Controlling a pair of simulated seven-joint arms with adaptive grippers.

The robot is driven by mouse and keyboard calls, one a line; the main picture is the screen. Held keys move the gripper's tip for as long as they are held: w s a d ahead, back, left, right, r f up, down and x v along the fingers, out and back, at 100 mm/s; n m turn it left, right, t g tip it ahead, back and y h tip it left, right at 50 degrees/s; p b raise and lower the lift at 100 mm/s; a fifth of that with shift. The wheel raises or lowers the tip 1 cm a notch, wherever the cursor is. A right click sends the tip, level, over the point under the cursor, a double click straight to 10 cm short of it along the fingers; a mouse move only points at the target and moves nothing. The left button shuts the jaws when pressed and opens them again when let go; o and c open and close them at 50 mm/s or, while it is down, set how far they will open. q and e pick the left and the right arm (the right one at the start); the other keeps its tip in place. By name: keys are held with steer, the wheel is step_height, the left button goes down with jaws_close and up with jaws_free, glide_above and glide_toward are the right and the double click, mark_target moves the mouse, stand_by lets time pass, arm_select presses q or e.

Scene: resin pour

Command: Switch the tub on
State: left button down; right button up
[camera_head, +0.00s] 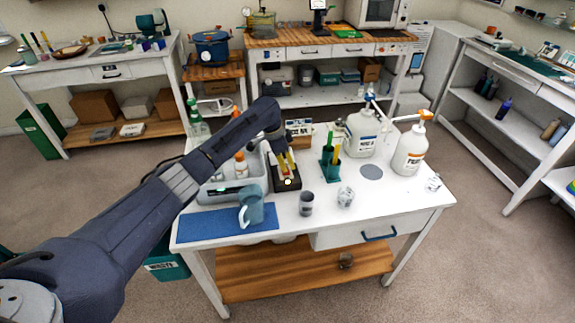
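A grey tub (212,194) stands at the left of the white table, with an orange-capped bottle (240,165) at it. A dark box (287,185) adjoins the tub's right side. My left gripper (284,160) reaches down over this box, with yellow and red parts showing around its tips. I cannot tell whether it touches the box, or whether its fingers are apart. The arm hides some of the tub's back and left. No switch can be clearly made out. My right gripper is out of view.
A blue-grey jug (251,208) stands on a blue mat (205,229) in front of the tub. A dark cup (306,204), a clear cup (345,197), a green holder (330,170) and two pump bottles (362,135) (409,150) stand to the right.

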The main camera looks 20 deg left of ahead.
arm_select(q)
steer(key=shift+w+r, duration=0.1)
steer(key=shift+r, duration=0.35)
steer(key=w+v, duration=0.1)
steer(key=v, duration=1.2)
steer(key=shift+d, duration=0.15)
